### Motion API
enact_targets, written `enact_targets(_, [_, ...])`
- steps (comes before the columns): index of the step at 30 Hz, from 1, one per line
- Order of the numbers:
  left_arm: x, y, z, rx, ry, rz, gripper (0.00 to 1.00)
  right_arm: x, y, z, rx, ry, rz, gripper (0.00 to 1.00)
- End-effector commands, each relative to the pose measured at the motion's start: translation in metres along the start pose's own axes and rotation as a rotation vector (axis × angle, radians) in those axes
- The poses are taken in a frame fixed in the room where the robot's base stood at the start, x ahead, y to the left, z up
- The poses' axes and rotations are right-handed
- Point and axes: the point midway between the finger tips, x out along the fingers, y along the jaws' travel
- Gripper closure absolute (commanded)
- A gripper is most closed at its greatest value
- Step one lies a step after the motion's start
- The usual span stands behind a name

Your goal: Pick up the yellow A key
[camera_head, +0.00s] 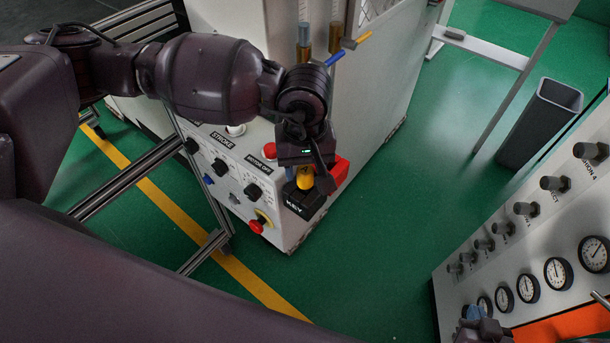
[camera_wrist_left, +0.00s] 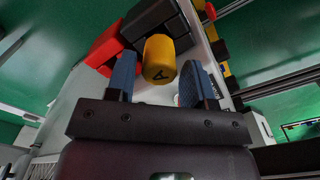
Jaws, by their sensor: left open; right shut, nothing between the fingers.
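The yellow A key (camera_head: 304,178) stands in a black holder marked KEY (camera_head: 303,204) at the corner of the white control panel. In the left wrist view, the yellow key (camera_wrist_left: 159,58) shows its letter A and lies between the blue fingertips of my left gripper (camera_wrist_left: 158,70). A gap shows on each side of the key. My left gripper (camera_head: 312,168) is open, right at the key, and partly covers it in the head view. My right gripper (camera_head: 478,318) is at the bottom right, shut and empty, partly cut off by the frame.
A red block (camera_head: 339,170) is close beside the key holder. A gauge panel (camera_head: 450,291) stands at right. Green floor (camera_head: 400,230) between is clear.

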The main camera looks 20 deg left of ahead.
Motion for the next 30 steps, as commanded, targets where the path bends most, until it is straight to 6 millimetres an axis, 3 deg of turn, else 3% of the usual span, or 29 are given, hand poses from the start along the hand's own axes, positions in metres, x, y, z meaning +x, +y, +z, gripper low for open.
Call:
enact_targets(5, [0.015,0.001,0.0,0.0,-0.001,0.0,0.52,0.0,-0.001,-0.004,0.002,0.003,-0.001,1.0])
enact_targets(12, [0.018,0.0,0.0,0.0,-0.001,0.001,0.52,0.0,-0.001,0.0,0.002,-0.004,0.0,1.0])
enact_targets(13, [0.018,0.0,0.0,0.0,-0.001,0.001,0.53,0.0,-0.001,0.001,0.002,-0.005,0.0,1.0])
enact_targets(20, [0.018,0.0,0.0,0.0,0.0,0.001,0.88,-0.004,0.0,0.006,0.003,-0.015,0.002,1.0])
enact_targets(30, [0.012,0.001,-0.001,0.0,0.001,0.002,0.9,-0.004,0.001,0.006,-0.001,-0.013,0.002,1.0])
